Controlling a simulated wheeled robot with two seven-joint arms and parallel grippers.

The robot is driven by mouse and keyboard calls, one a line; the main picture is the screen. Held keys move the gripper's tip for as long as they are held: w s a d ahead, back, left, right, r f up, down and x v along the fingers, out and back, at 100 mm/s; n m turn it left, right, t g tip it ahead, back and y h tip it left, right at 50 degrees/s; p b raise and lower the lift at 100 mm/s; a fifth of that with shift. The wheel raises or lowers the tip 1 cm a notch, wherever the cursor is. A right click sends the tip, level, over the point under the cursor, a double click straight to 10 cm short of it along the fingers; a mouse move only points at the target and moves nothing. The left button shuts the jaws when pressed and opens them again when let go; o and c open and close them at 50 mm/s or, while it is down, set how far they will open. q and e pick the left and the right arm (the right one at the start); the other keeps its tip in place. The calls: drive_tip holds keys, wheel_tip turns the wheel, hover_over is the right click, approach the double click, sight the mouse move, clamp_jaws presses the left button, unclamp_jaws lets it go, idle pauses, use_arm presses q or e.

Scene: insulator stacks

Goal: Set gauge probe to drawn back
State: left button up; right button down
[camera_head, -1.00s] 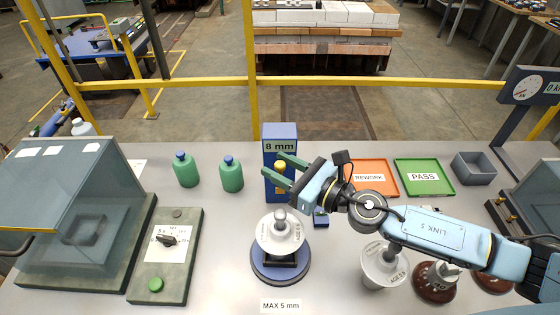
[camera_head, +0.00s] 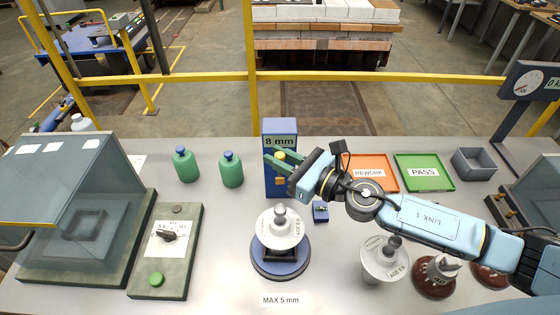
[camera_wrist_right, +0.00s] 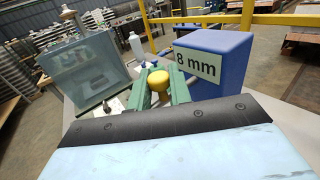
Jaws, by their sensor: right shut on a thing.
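The gauge is an upright blue block (camera_head: 281,133) at the back middle of the bench, and its label reads "8 mm". It also shows large in the wrist view (camera_wrist_right: 215,58). A round yellow knob (camera_wrist_right: 158,80) is on the gauge's probe. My right gripper (camera_head: 277,158) reaches in from the right, its green fingers shut on the yellow knob, one on each side. In front of the gauge, a white insulator disc (camera_head: 279,229) stands on a round blue stand (camera_head: 280,265). My left gripper is not in view.
A small blue block (camera_head: 320,211) lies right of the stand. Two green bottles (camera_head: 231,170) stand left of the gauge. An orange REWORK tray (camera_head: 387,160), a green PASS tray (camera_head: 448,185) and several insulators (camera_head: 385,262) are at the right.

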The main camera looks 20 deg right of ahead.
drive_tip(key=shift+w+d, duration=0.2)
drive_tip(key=shift+w, duration=0.45)
drive_tip(key=c, duration=1.3)
unclamp_jaws()
